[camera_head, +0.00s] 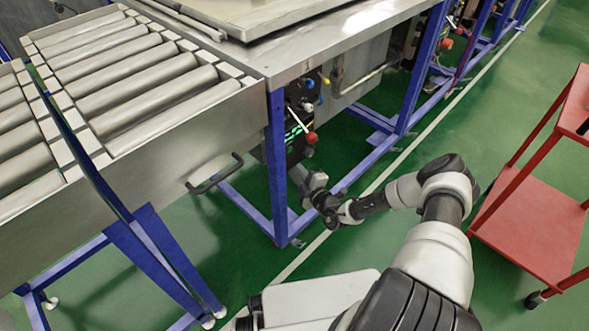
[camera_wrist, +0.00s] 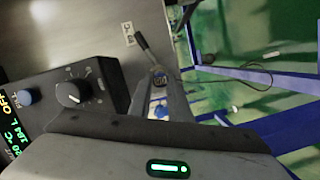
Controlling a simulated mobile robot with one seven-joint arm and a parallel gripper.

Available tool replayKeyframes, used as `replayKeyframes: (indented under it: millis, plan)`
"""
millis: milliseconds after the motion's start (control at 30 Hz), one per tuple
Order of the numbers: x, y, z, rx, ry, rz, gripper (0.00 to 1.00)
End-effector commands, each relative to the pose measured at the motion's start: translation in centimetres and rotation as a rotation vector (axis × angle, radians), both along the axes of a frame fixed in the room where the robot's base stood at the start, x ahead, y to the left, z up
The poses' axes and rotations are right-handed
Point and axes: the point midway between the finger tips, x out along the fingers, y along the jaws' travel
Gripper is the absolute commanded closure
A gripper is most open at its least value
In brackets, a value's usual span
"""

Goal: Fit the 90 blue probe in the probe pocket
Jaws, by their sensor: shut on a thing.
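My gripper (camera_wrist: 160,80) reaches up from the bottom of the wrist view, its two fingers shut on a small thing. A blue part, likely the blue probe (camera_wrist: 160,107), shows between the fingers; most of it is hidden and no number is readable. A dark slim rod (camera_wrist: 147,46) projects beyond the fingertips; I cannot tell whether it is part of the held thing. A thin cable runs right from near the fingertips. In the head view my gripper (camera_head: 318,190) is beside the bench's front leg, below the control panel (camera_head: 294,130). I cannot make out the probe pocket.
A black control box (camera_wrist: 75,95) with a knob and lit display stands left of my gripper. A grey metal panel (camera_wrist: 90,30) with a small printed label lies behind. Blue bench legs (camera_head: 277,165) are close by. A red cart (camera_head: 530,215) stands right, a roller conveyor (camera_head: 130,70) left.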

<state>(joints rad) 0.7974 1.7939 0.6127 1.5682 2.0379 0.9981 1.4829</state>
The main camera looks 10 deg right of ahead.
Motion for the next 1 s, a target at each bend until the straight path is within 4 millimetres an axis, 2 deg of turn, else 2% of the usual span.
replayKeyframes:
  millis: [700,733,833,1000]
  plan:
    - [1.3,1.0,0.0,0.000,0.000,0.000,1.00]
    - [1.3,0.9,0.0,0.001,0.000,0.000,0.78]
    - [1.3,0.9,0.0,0.001,0.000,0.000,0.61]
    - [1.2,0.9,0.0,0.000,0.000,0.000,0.61]
